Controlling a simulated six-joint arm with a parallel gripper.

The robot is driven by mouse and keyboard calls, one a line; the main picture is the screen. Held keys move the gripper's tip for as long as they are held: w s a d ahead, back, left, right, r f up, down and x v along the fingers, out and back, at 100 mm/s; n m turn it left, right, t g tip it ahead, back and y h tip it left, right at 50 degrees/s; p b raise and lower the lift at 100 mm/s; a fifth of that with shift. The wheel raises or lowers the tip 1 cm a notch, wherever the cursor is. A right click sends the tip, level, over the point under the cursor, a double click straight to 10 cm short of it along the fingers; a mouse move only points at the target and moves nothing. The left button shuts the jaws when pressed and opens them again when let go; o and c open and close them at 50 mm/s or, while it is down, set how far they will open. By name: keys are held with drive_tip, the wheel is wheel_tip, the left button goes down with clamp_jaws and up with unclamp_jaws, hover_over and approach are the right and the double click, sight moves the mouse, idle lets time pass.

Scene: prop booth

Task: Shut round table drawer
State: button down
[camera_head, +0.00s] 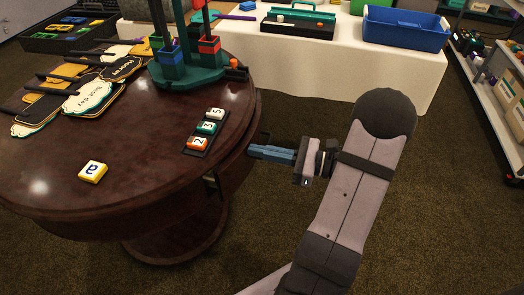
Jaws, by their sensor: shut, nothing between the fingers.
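The round table (150,208) is dark, glossy wood on a pedestal base and fills the left side of the view. On its right side, below the top, is a dark opening or drawer edge (212,183). I cannot tell how far the drawer stands out, since my gripper and the table rim hide part of it. My gripper (252,151) is shut and empty, with its blue fingers pointing left at the table's right side. The fingertips are at or very near the side; contact cannot be told.
On the table are a yellow numbered block (93,171), a dark rack of numbered tiles (207,131), a green stand with coloured blocks (187,66) and several signs (90,92). A white-clothed table (330,72) with a blue bin (405,28) stands behind. Shelves (490,80) stand right. Carpet between is clear.

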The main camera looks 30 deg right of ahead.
sight(245, 145)
drive_tip(key=shift+p+x, duration=0.75)
drive_tip(key=shift+x, duration=1.4)
drive_tip(key=shift+r, duration=0.15)
drive_tip(key=p+v, duration=0.2)
drive_tip(key=v, duration=1.2)
drive_tip(key=shift+s+d, duration=0.15)
